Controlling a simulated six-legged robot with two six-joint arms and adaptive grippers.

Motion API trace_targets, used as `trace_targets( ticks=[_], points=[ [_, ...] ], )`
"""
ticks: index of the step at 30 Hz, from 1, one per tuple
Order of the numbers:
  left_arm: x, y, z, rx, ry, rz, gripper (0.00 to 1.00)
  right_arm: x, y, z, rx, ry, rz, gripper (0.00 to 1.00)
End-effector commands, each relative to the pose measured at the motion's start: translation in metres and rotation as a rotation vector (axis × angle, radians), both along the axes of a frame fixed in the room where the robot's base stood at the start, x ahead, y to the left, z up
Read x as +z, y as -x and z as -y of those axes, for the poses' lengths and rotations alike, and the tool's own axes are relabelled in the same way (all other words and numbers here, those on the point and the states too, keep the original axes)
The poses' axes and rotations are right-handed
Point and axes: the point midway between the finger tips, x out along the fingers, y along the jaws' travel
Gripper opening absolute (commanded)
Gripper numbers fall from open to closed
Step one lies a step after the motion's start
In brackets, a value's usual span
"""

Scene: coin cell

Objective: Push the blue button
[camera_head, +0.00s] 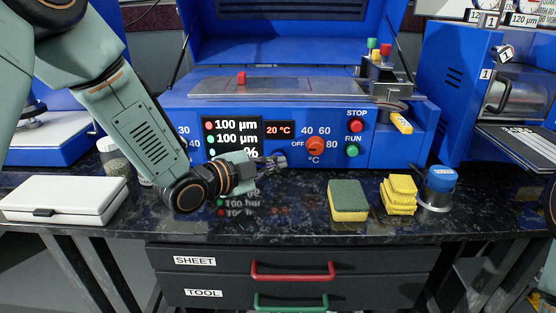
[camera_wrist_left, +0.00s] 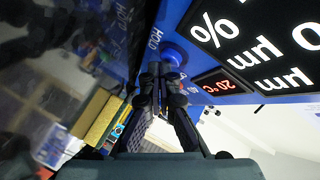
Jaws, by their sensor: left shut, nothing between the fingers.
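The blue button (camera_wrist_left: 173,56) is a round blue knob on the blue machine's front panel, beside a HOLD label, in the left wrist view. My left gripper (camera_head: 279,161) is shut and empty in front of the panel, just below the red 20 °C display. In the left wrist view its fingertips (camera_wrist_left: 160,70) lie right at the button's edge and overlap it a little. I cannot tell whether they touch it. In the head view the button is not clearly seen, with the gripper in that area. My right gripper is not in view.
The blue machine (camera_head: 400,156) carries a black display (camera_head: 232,139), an orange knob (camera_head: 315,146), a red STOP button (camera_head: 356,127) and a green RUN button (camera_head: 352,149). A green-yellow sponge (camera_head: 348,200), yellow sponges (camera_head: 399,194) and a white case (camera_head: 66,199) lie on the dark counter.

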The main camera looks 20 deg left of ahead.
Motion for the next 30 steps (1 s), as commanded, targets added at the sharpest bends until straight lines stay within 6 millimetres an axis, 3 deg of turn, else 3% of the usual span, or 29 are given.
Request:
trace_targets(
  ticks=[5,24,30],
  points=[
    [0.0,0.003,0.001,0.001,0.0,-0.002,0.0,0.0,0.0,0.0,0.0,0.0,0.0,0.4],
    [-0.001,0.054,0.016,-0.002,0.001,-0.003,0.0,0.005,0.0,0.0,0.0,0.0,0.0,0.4],
    [-0.001,0.059,0.017,-0.001,-0.001,-0.002,0.0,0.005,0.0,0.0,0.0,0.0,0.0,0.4]
  ],
)
